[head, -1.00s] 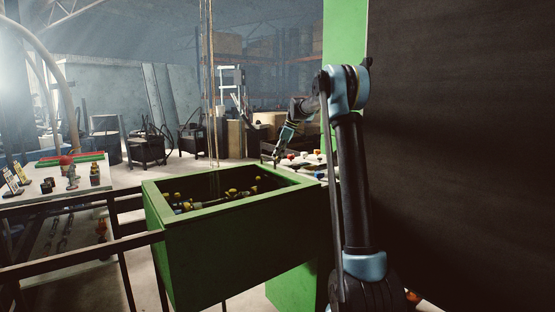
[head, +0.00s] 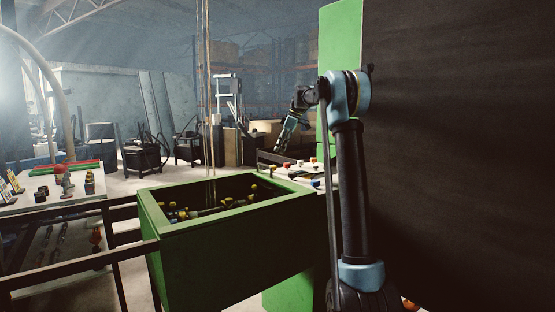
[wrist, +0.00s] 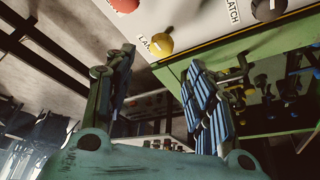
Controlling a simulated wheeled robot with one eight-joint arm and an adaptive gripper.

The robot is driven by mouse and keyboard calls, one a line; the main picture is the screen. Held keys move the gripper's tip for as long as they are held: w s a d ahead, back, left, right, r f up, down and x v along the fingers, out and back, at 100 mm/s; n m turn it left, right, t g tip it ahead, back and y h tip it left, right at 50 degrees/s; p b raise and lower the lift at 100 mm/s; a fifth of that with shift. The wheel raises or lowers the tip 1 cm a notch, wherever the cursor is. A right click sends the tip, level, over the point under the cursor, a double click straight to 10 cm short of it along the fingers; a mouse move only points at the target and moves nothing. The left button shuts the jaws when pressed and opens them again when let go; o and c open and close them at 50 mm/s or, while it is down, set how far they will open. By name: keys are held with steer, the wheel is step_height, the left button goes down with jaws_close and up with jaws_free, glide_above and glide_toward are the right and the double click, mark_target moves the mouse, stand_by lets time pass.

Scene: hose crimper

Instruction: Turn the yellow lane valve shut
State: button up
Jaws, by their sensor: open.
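The yellow lane valve is a round yellow knob (wrist: 158,45) on a pale panel (wrist: 195,22) in the wrist view. A partly readable label starting "LA" is beside it. My gripper (wrist: 163,82) is open and empty, one finger on each side of the picture. The knob shows beyond the fingertips and between them, apparently apart from both. In the head view my gripper (head: 279,146) hangs small and far off, just above a pale control panel (head: 297,173) with coloured knobs. I cannot tell the lane valve there.
A red knob (wrist: 125,4) and a black knob (wrist: 267,9) by a "LATCH" label flank the yellow one. A green bin (head: 240,245) with fittings stands in front of the panel. A dark wall (head: 460,150) closes the right side. A table (head: 50,200) stands left.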

steer(key=shift+v, duration=1.2)
steer(key=shift+s, duration=0.1)
steer(key=s+d+f+m, duration=0.2)
steer(key=s+d, duration=0.1)
steer(key=s, duration=0.6)
steer(key=s+d+f+m+h, duration=0.1)
steer(key=s+d+f+m, duration=0.1)
steer(key=s, duration=0.8)
steer(key=s+d+f+m+t+h, duration=0.1)
steer(key=s+d+f+m, duration=0.1)
steer(key=s, duration=0.8)
steer(key=shift+s+d+f+m, duration=0.1)
steer(key=shift+s+d+m, duration=0.15)
steer(key=shift+d+m, duration=0.7)
steer(key=s+d+f+m+h, duration=0.1)
steer(key=s+d+f+m, duration=0.2)
steer(key=s+f, duration=0.9)
steer(key=s+d+f+m+h, duration=0.1)
steer(key=s+d+f+m, duration=0.2)
steer(key=s+f, duration=1)
steer(key=shift+s+d+m+t, duration=0.25)
steer(key=shift+s+m+t, duration=0.05)
steer(key=shift+s+m, duration=0.85)
